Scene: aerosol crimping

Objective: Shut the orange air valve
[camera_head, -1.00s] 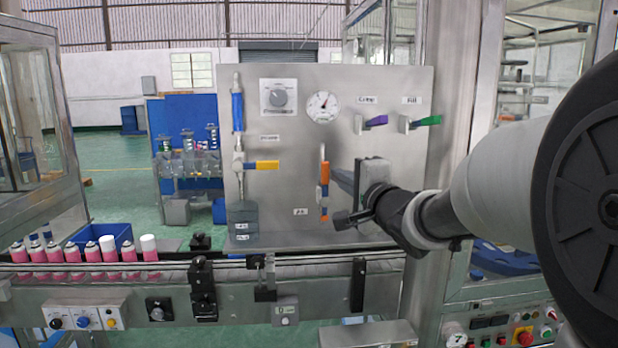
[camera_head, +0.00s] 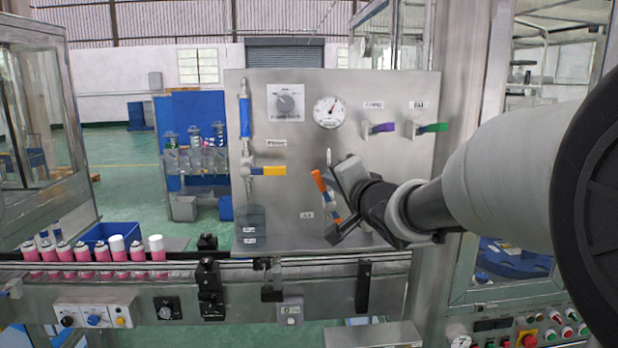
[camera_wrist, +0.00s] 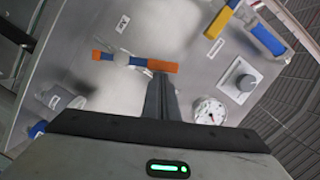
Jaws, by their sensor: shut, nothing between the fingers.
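The orange air valve handle (camera_head: 319,181) is on the lower middle of the steel panel. It is tilted, its upper end leaning left of the upright pipe line, with a blue part below it. In the wrist view the orange handle (camera_wrist: 163,66) lies right at the tips of my gripper (camera_wrist: 160,76). The fingers are shut together with nothing between them, and they appear to touch or nearly touch the handle's side. In the head view my gripper (camera_head: 336,184) is just right of the handle, and its fingertips are mostly hidden by its body.
The panel (camera_head: 290,100) also carries a yellow-handled valve (camera_head: 268,170), a gauge (camera_head: 327,112), a knob (camera_head: 285,103), a purple lever (camera_head: 382,128) and a green lever (camera_head: 432,128). A conveyor rail (camera_head: 330,258) with pink cans (camera_head: 85,253) runs below.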

